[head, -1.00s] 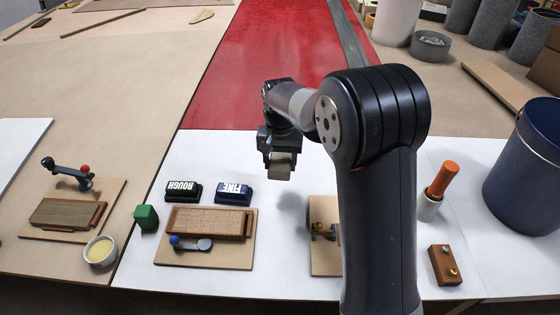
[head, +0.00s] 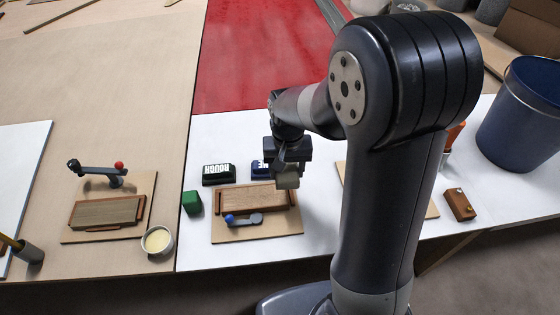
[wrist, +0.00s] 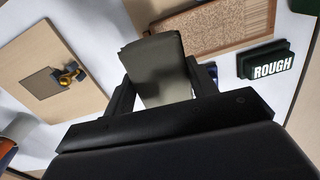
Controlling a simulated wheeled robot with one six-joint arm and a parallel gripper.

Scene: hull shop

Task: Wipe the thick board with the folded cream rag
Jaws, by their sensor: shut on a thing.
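The rag is held in the air near the right end of a wooden board (head: 252,198) in the middle station, whose lever has a blue knob. A second wooden board (head: 107,212) lies in a brown frame at the left station, beside a raised lever with a red knob (head: 119,165). I cannot tell for sure which board is the thick one. The middle board shows in part in the wrist view (wrist: 225,27).
A black block marked ROUGH (head: 219,174) and a partly hidden blue block (head: 260,170) stand behind the middle board. A green block (head: 192,202) and a cream-filled bowl (head: 157,240) lie between the stations. A blue bucket (head: 520,115) stands at the right.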

